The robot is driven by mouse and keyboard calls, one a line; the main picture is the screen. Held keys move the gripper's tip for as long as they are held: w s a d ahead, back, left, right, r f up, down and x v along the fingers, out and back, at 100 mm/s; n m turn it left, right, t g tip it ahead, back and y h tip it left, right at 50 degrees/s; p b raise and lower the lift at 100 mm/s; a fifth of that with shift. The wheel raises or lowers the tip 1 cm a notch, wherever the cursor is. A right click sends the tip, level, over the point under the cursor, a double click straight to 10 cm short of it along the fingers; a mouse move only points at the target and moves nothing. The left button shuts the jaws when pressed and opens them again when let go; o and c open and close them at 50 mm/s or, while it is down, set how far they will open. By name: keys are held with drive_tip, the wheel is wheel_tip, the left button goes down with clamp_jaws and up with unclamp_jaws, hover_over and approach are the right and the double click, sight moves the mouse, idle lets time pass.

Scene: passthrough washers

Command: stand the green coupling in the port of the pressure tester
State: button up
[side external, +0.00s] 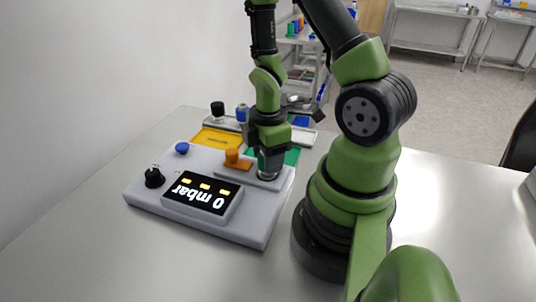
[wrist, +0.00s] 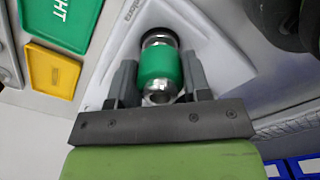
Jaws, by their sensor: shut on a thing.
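The green coupling (wrist: 160,66) has a green band between bright metal ends. In the wrist view it sits between the two fingers of my gripper (wrist: 158,80), which is shut on it. In the side view my gripper (side external: 269,158) points down over the right part of the pressure tester (side external: 240,226), a pale grey box with a display reading 0 mbar. The fingers mostly hide the coupling there. The tester's pale top (wrist: 112,72) also shows in the wrist view.
An orange lever (side external: 236,160), a blue button (side external: 182,148) and a black knob (side external: 154,178) stand on the tester. A yellow tray (side external: 212,138) and a green tray (side external: 293,156) lie behind it. Dark and blue-topped parts stand farther back. The front table is clear.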

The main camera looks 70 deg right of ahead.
drive_tip(key=o, duration=1.5)
drive_tip(key=shift+r, duration=0.1)
drive_tip(key=shift+r, duration=3.95)
